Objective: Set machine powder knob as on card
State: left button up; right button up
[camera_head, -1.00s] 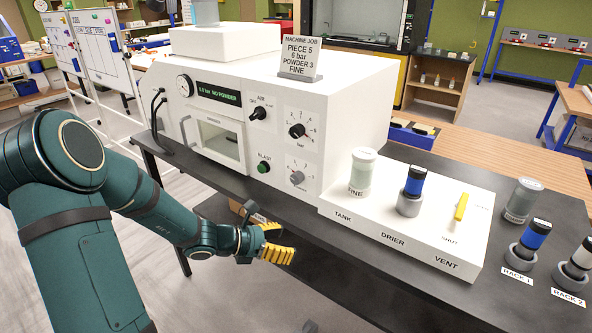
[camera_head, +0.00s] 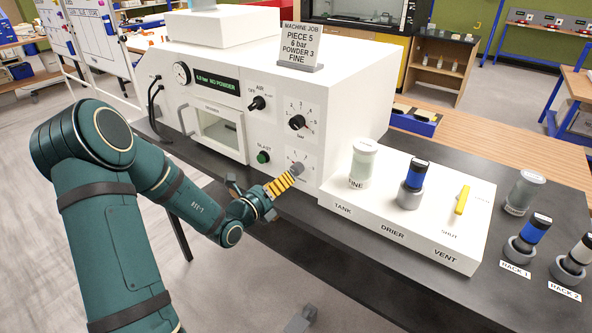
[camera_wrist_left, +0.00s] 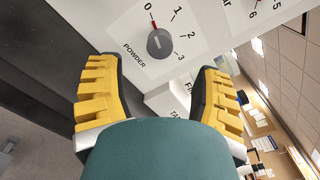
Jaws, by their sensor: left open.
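The powder knob (camera_head: 298,167) is a small grey dial low on the white machine's front panel. The left wrist view shows the knob (camera_wrist_left: 160,43) close up, with its red mark at 0 on a scale of 0 to 3. My left gripper (camera_head: 286,179) is at the knob's near side in the head view. In the wrist view its yellow fingers (camera_wrist_left: 158,80) are spread, one on each side below the knob, with nothing between them. The card (camera_head: 301,47) on the machine reads PIECE 5, 6 bar, POWDER 3, FINE. My right gripper is not seen.
To the right, a white unit (camera_head: 400,222) holds a FINE jar (camera_head: 361,165), a blue-topped cartridge (camera_head: 412,184) and a yellow lever (camera_head: 462,200).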

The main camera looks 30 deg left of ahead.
aim_at(294, 171)
pick_arm(q)
jog(key=w, duration=0.7)
jog(key=shift+w+d, duration=0.3)
grip_shut()
